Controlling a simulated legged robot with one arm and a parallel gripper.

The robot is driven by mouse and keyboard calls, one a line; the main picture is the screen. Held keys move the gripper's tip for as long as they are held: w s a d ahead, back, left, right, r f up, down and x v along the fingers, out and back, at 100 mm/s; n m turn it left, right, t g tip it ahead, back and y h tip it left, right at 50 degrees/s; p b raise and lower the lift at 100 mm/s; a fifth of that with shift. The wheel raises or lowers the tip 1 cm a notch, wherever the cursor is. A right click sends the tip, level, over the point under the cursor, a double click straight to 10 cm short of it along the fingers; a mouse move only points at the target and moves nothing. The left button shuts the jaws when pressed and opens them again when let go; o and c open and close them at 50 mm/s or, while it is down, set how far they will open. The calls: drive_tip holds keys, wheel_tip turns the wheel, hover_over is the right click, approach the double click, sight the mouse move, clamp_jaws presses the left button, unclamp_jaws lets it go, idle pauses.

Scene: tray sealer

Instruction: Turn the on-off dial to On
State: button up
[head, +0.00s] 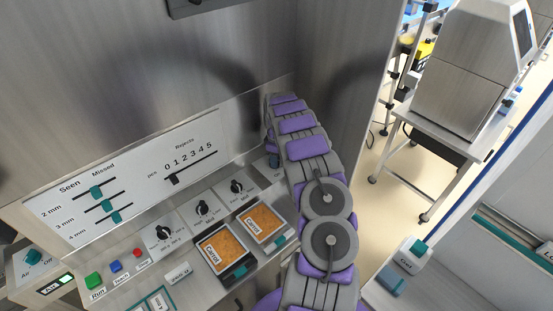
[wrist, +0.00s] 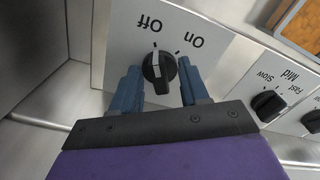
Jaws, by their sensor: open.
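The on-off dial (wrist: 158,72) is a black knob on a white plate marked Off and On, shown upside down in the wrist view. Its white pointer line faces the tick by Off. My gripper (wrist: 158,66) is open, with one blue finger on each side of the dial. I cannot tell whether the fingers touch it.
Other black dials (wrist: 268,104) (head: 236,187) sit along the same panel. Carrot trays (head: 222,249) lie in front of them. A metal wall (wrist: 30,55) stands close beside the dial's plate. A slider board (head: 130,175) is behind the dials.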

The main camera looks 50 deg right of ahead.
drive_tip(key=shift+d+f, duration=0.1)
drive_tip(key=shift+d, duration=0.1)
drive_tip(key=shift+d, duration=0.1)
drive_tip(key=shift+c, duration=1.3)
clamp_jaws()
